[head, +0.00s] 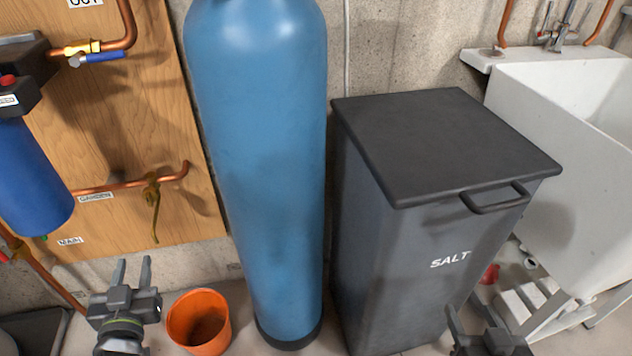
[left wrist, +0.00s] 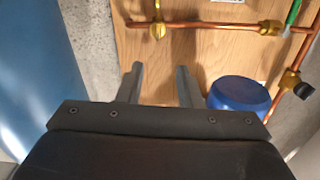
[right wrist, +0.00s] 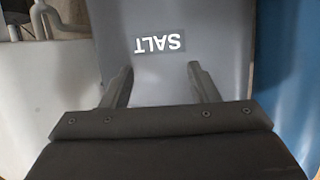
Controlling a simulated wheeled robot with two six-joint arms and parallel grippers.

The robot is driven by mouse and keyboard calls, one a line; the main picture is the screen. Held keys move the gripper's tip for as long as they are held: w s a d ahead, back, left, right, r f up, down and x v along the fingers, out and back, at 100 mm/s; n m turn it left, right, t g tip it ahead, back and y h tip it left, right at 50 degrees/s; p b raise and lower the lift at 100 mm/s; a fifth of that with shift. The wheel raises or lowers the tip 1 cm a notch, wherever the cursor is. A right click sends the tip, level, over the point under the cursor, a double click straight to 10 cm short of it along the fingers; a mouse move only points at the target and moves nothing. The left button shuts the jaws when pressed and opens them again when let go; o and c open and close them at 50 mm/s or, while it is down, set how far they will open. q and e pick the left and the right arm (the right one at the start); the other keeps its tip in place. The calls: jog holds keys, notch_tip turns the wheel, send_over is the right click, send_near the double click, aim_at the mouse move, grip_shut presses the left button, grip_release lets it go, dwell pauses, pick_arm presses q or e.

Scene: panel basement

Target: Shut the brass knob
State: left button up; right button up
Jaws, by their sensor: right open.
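A small brass knob (head: 152,195) sits on the copper garden pipe on the wooden board, with a thin brass-coloured part hanging below it. In the left wrist view the brass knob (left wrist: 157,30) is beyond the fingertips, near the top. My left gripper (head: 132,262) is open and empty, low in front of the board and below the knob, apart from it. It also shows in the left wrist view (left wrist: 157,72). My right gripper (right wrist: 160,72) is open and empty, facing the front of the salt bin; in the head view it is partly cut off at the bottom edge.
A tall blue tank (head: 260,150) stands right of the board. An orange bucket (head: 215,330) is on the floor beside my left gripper. A blue filter housing (head: 30,180) hangs at the left. The grey salt bin (head: 400,260) and white sink (head: 550,150) fill the right.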

pick_arm(q)
jog(key=b, duration=0.1)
send_near(148, 199)
jog(key=b+x, duration=0.1)
jog(key=x, duration=0.6)
jog(key=shift+w+a, duration=0.2)
jog(key=shift+w, duration=0.45)
pick_arm(e)
notch_tip(148, 199, up, 16)
jog(key=n+t, duration=0.2)
jog(key=t, duration=0.8)
jog(key=shift+s+a+f, duration=0.15)
jog(key=shift+a+f, duration=0.1)
jog(key=shift+a, duration=0.05)
pick_arm(q)
grip_shut()
